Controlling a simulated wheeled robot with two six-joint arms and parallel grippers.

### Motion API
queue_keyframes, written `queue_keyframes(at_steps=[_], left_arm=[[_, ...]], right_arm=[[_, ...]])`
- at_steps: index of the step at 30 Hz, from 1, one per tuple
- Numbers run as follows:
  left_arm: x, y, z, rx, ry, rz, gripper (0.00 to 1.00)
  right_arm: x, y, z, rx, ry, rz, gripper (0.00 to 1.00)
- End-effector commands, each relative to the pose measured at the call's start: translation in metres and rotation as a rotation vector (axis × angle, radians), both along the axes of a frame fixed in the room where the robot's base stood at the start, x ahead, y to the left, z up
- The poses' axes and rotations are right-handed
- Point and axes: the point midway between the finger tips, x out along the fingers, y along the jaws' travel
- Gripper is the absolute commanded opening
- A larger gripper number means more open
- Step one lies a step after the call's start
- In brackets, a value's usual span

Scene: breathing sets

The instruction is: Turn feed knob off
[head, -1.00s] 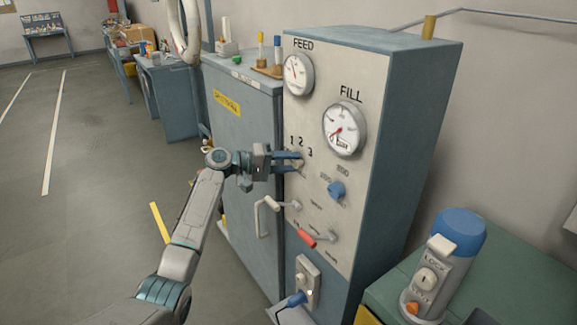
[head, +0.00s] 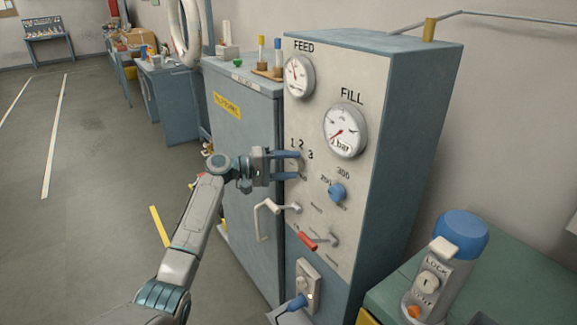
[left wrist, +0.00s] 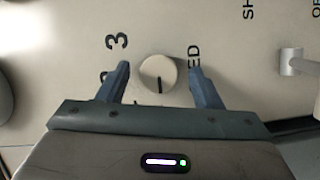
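The feed knob is a small round cream knob (left wrist: 158,73) with a dark pointer line, on the pale front panel. In the left wrist view its line points down toward my gripper's palm. A "3" shows to its left, and lettering ending in "ED" is partly hidden behind the right finger. My left gripper (left wrist: 159,80) is open, one finger on each side of the knob, with a visible gap on both sides. In the head view my left gripper (head: 297,166) is at the panel below the numbers 1, 2, 3, and its fingers largely hide the knob. My right gripper is not in view.
Above are the FEED gauge (head: 299,76) and FILL gauge (head: 345,130). A cabinet (head: 243,150) stands left. A blue-topped device (head: 448,255) stands at right.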

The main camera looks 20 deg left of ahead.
Motion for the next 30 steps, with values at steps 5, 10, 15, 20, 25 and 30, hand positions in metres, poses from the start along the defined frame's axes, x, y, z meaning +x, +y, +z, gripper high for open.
queue_keyframes(at_steps=[5,10,15,20,25,30], left_arm=[[0.0,0.0,0.001,0.0,-0.001,0.0,0.59],[-0.004,0.009,-0.001,0.002,-0.002,0.001,0.59],[-0.02,0.036,-0.002,0.004,-0.002,0.002,0.59],[-0.036,0.065,0.001,0.004,-0.002,0.003,0.59],[-0.048,0.086,0.004,0.003,-0.001,0.001,0.59],[-0.053,0.094,0.007,0.001,0.0,0.0,0.59]], right_arm=[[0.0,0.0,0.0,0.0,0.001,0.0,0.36],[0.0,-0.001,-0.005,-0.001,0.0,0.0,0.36],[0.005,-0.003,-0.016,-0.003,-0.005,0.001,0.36],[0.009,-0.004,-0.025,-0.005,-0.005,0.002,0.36],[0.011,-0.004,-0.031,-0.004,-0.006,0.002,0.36],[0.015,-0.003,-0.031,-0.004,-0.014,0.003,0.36]])
